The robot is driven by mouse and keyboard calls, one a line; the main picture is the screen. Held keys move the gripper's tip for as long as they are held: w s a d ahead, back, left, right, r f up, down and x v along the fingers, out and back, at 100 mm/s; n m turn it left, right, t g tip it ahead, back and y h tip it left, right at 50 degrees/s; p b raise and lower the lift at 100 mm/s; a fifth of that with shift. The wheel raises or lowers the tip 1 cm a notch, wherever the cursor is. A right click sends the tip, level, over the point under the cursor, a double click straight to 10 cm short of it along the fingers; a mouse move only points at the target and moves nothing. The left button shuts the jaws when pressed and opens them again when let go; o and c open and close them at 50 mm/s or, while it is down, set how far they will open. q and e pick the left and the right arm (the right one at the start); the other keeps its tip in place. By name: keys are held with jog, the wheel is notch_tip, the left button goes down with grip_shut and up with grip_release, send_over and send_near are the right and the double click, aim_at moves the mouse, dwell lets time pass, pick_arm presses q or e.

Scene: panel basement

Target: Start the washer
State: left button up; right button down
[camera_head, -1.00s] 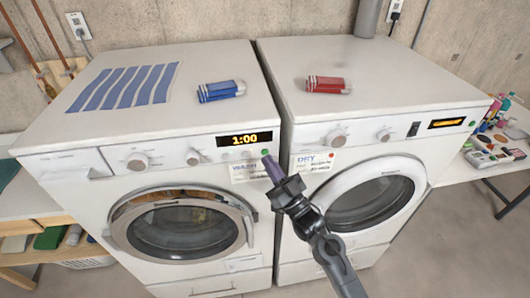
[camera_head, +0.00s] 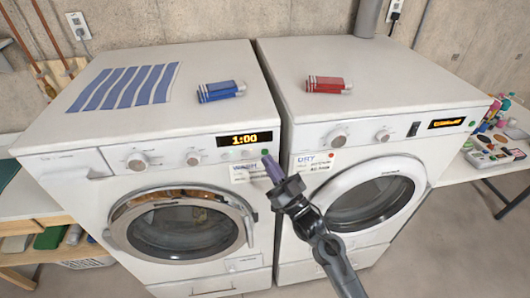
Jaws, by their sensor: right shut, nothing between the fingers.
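The washer (camera_head: 90,230) is the white front-loader on the left, marked by a "WASH" label (camera_head: 246,172). Its display (camera_head: 244,140) reads 1:00 in lit digits. A small green button (camera_head: 265,152) sits below the display's right end. Its round door (camera_head: 183,228) appears shut, with brownish contents faintly visible inside. My right gripper (camera_head: 268,163) is shut and empty, its tips just below and right of the green button. I cannot tell whether they touch it. My left gripper is not in view.
A dryer (camera_head: 385,232) with a "DRY" label stands close on the right. A table with several items (camera_head: 490,150) stands at right.

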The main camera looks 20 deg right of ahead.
jog(key=shift+w, duration=0.35)
jog(key=shift+w+d, duration=0.1)
dwell(0.6)
